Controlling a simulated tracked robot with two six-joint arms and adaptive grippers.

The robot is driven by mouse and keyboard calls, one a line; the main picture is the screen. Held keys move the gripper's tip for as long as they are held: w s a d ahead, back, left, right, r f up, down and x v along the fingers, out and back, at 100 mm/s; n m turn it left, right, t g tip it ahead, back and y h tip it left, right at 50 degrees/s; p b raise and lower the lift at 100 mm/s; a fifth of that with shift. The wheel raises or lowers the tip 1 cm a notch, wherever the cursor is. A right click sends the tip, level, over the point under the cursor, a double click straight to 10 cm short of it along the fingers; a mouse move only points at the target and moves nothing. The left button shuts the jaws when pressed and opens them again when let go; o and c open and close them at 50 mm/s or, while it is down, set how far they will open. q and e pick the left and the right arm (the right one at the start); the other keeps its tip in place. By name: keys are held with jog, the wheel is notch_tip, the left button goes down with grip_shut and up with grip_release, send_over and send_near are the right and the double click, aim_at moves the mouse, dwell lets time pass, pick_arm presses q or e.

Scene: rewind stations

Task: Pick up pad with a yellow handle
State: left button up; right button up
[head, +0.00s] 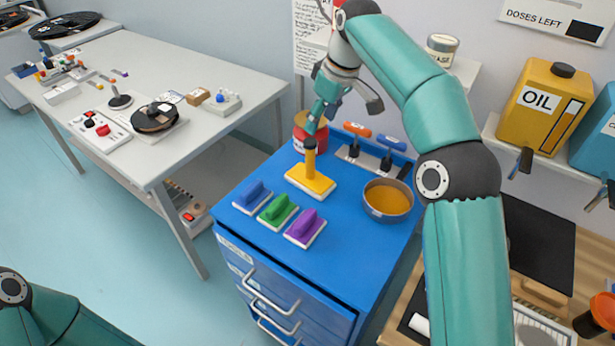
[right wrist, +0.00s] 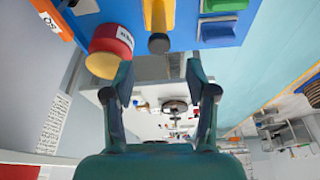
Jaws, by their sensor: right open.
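The pad with a yellow handle (head: 318,184) stands on the blue cabinet top, behind the row of smaller pads. Its upright yellow post ends in a dark knob (head: 310,144). In the right wrist view the yellow post (right wrist: 158,14) and knob (right wrist: 158,44) show at the top, beyond the fingertips. My right gripper (head: 343,118) is open and empty, above and behind the pad, with one finger close to the knob in the picture. In the right wrist view its fingers (right wrist: 163,88) are spread apart. My left gripper is out of view.
Blue (head: 252,197), green (head: 278,211) and purple (head: 305,228) pads lie in front. A red can (head: 299,140) stands just behind the yellow one.

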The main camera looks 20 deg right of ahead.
aim_at(308, 150)
jog(key=x, duration=0.6)
jog(key=shift+f+b, duration=0.3)
jog(key=shift+f, duration=0.05)
jog(key=shift+w+p+x, duration=0.15)
jog(key=shift+p+x, duration=0.05)
jog(key=shift+x, duration=1.1)
jog(key=shift+w+p+x, duration=0.15)
jog(key=shift+p+x, duration=0.05)
jog(key=shift+x, duration=1.15)
jog(key=shift+a+r, duration=0.1)
grip_shut()
